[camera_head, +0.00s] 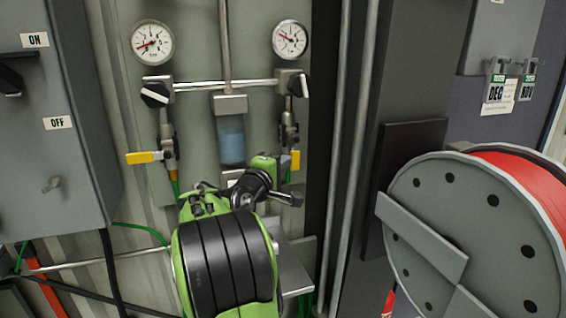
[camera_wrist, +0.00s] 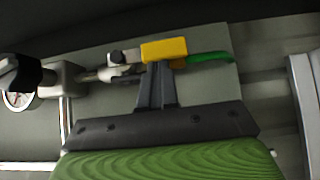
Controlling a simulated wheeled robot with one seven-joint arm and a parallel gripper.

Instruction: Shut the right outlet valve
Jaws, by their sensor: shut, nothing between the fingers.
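The right outlet valve has a yellow handle (camera_head: 296,160) on the pipe below the right gauge. In the wrist view the same yellow handle (camera_wrist: 164,50) shows beside the pipe and green hose, its end just beyond my fingertips. In the head view my green gripper body (camera_head: 263,162) is just left of the handle and my wrist hides what lies below. The left outlet valve's yellow handle (camera_head: 145,157) sticks out sideways to the left.
Two round gauges (camera_head: 152,43) and two black knobs (camera_head: 155,94) sit above the valves. A clear bowl (camera_head: 231,142) hangs between them. A grey switch cabinet (camera_head: 50,150) stands left; a large red hose reel (camera_head: 430,240) is at right.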

